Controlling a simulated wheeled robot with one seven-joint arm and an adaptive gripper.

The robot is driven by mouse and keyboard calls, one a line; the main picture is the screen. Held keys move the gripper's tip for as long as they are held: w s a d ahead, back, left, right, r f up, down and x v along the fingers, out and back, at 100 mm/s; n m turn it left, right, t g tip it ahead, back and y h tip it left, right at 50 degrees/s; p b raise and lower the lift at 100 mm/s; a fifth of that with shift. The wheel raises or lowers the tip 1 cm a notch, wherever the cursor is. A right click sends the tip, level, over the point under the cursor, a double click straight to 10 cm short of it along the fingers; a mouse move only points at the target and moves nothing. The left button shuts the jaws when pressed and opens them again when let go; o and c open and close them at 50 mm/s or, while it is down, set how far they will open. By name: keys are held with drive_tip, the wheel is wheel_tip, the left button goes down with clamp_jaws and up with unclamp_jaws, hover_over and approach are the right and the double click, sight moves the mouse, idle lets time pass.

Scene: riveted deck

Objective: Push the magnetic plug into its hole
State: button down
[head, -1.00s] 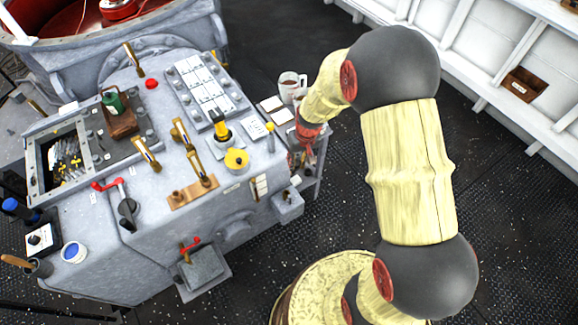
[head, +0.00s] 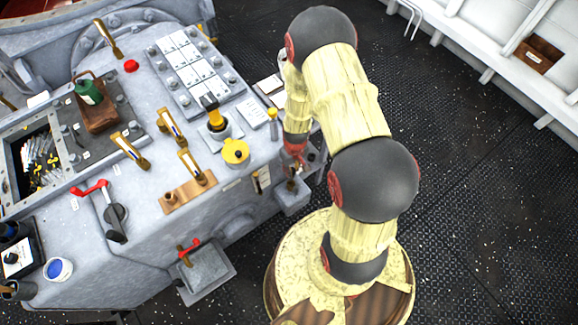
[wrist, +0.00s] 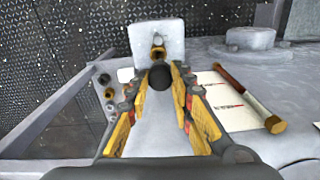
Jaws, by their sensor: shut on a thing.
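The magnetic plug (wrist: 160,76) shows in the wrist view as a black rounded knob between my fingertips. My gripper (wrist: 161,82) is shut on it. A brass part (wrist: 158,52) shows just beyond the knob, against a pale grey block (wrist: 157,32). The hole is not clearly visible, and I cannot tell whether the plug touches it or sits in it. In the head view my gripper (head: 294,165) is at the machine's right side, just above a small grey box (head: 291,197) on its side wall. The plug is too small to make out there.
Left of my fingers in the wrist view is a ledge with small round fittings (wrist: 109,94). To the right lie a brown-handled rod (wrist: 250,97) and a printed card (wrist: 222,92). In the head view, the machine top (head: 130,185) carries several levers; open deck lies right.

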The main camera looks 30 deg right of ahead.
drive_tip(key=shift+w, duration=0.45)
drive_tip(key=shift+f, duration=0.1)
drive_tip(key=shift+d+f+b, duration=0.1)
drive_tip(key=shift+f+b, duration=1.9)
drive_tip(key=shift+f, duration=0.45)
drive_tip(key=shift+f+b, duration=1.8)
drive_tip(key=shift+f, duration=0.9)
drive_tip(key=c, duration=1.6)
unclamp_jaws()
drive_tip(key=shift+o, duration=0.6)
wheel_tip(320, 180, up, 12)
drive_tip(key=shift+r, duration=0.1)
